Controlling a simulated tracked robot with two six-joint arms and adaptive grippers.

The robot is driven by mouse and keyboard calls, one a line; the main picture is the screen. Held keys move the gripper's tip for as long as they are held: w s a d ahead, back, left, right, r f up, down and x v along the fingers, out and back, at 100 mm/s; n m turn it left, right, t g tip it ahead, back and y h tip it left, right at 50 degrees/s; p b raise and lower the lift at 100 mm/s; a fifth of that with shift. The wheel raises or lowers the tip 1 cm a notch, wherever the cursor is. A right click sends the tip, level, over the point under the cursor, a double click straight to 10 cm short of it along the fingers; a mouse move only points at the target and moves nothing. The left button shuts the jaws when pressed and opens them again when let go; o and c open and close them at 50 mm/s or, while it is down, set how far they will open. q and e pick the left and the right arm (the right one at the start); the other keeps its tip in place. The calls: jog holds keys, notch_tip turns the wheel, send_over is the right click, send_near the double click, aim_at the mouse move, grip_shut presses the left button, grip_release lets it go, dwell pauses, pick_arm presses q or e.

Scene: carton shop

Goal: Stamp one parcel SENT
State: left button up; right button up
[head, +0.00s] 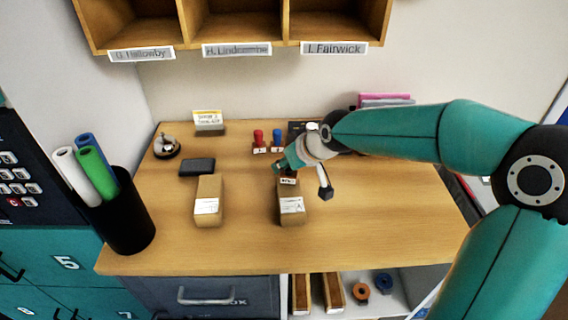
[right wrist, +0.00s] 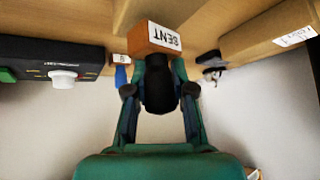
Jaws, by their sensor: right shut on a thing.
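My right gripper (head: 286,168) is shut on a stamp with a black handle. The stamp's wooden block (right wrist: 150,42) carries a white SENT label and also shows in the head view (head: 288,181). It is at the far end of the right parcel (head: 292,220), a brown box with a white label on the near part of its top. I cannot tell whether the stamp touches the parcel. The left parcel (head: 209,188) is a similar box with a white label. In the right wrist view the fingers (right wrist: 160,90) close around the handle. My left gripper is not in view.
A red stamp (head: 259,140) and a blue stamp (head: 277,139) stand at the back. A bell (head: 166,147), dark pad (head: 197,166) and small sign (head: 208,121) are at the back left. Labelled pigeonholes (head: 235,25) hang above. A black bin (head: 120,215) holds rolls.

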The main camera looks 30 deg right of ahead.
jog(key=shift+f+b, duration=0.45)
dwell(1.1)
jog(key=shift+r, duration=0.1)
jog(key=shift+r+p, duration=2.4)
jog(key=shift+r, duration=1.1)
